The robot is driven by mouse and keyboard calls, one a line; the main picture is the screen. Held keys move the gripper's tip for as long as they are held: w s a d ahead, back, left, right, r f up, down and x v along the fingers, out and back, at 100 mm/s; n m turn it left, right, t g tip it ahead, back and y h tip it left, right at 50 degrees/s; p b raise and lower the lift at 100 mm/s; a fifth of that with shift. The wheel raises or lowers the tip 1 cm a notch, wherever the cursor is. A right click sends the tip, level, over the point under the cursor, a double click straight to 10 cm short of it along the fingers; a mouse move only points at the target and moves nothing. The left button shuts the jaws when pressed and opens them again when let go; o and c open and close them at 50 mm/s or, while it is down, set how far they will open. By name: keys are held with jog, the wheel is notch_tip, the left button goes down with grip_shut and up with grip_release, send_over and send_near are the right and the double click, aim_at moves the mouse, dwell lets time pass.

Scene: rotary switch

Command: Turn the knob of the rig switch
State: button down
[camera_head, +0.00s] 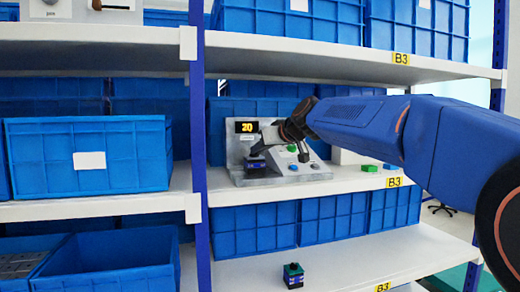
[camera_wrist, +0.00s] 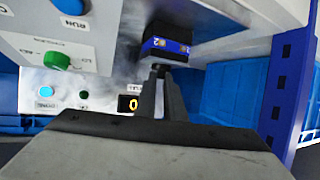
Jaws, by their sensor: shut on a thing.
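The rig (camera_head: 278,180) is a grey console on the middle shelf, with a lit display (camera_head: 245,127) reading what looks like 20. Its green knob (camera_wrist: 57,60) is at the left in the wrist view, on the pale panel, and nothing touches it there. A dark block with a blue band (camera_wrist: 166,45) sits at the rig's left part in the head view (camera_head: 255,162). My gripper (camera_wrist: 160,72) is shut on the block's near end, and its fingers partly hide that end.
A blue RUN button (camera_wrist: 72,5) lies near the knob. Small green blocks (camera_head: 370,168) lie on the shelf right of the rig. Blue bins (camera_head: 85,155) fill neighbouring shelves. A blue upright post (camera_head: 197,150) stands left of the rig. A dark green-topped block (camera_head: 293,275) stands below.

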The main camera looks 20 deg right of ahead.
jog(key=shift+a+f+m+h, duration=0.2)
jog(key=shift+m+h, duration=0.3)
jog(key=shift+h, duration=0.2)
jog(key=shift+s+a+f+m+t+h, duration=0.1)
jog(key=shift+a+f+m+t+h, duration=0.05)
jog(key=shift+m+h, duration=0.35)
jog(key=shift+a+f+m+t+h, duration=0.1)
jog(key=shift+m+t+h, duration=0.05)
jog(key=shift+m+h, duration=0.35)
jog(key=shift+r+m+h, duration=0.15)
jog(key=shift+m+h, duration=0.25)
jog(key=shift+h, duration=0.1)
jog(key=c, duration=1.8)
grip_release()
jog(key=shift+r, duration=0.1)
jog(key=shift+c, duration=0.2)
jog(key=shift+a, duration=0.1)
jog(key=shift+r, duration=0.15)
